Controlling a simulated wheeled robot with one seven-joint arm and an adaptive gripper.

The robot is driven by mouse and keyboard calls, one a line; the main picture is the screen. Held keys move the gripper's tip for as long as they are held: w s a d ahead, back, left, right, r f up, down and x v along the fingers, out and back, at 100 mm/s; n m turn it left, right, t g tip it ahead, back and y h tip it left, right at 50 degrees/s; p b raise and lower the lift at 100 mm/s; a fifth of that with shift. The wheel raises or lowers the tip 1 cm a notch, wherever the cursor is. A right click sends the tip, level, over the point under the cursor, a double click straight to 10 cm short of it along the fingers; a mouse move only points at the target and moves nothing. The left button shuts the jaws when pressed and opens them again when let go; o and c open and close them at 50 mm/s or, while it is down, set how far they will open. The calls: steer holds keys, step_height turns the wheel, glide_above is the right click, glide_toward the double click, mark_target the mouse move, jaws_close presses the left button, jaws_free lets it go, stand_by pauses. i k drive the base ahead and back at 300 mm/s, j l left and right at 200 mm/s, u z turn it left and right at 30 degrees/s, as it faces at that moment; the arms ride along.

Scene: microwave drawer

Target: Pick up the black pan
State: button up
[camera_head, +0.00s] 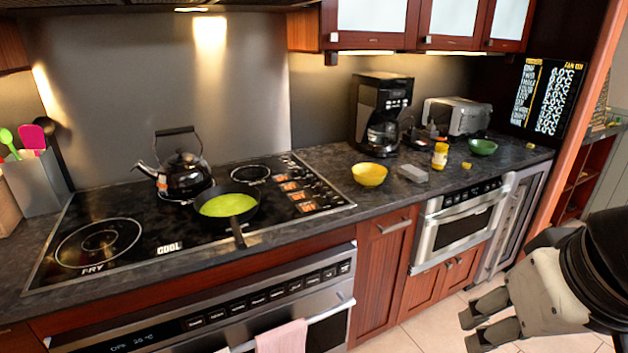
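The black pan (239,226) sits on the black glass cooktop, near its front middle. It has yellow-green contents (228,205), and its handle points toward the counter's front edge. A black kettle (183,175) stands just behind and left of the pan. My gripper (478,328) is at the lower right, in front of the cabinets and over the floor, far from the pan. Its fingers are apart and nothing shows between them.
The cooktop (130,262) has bare room left of the pan. A yellow bowl (369,175), a coffee maker (382,110), a toaster oven (457,116) and a green bowl (482,147) stand on the counter to the right. A utensil holder (36,183) stands far left.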

mark_target(226, 205)
steer(key=j+z, duration=0.2)
steer(key=j, duration=1.1)
steer(key=i, duration=0.05)
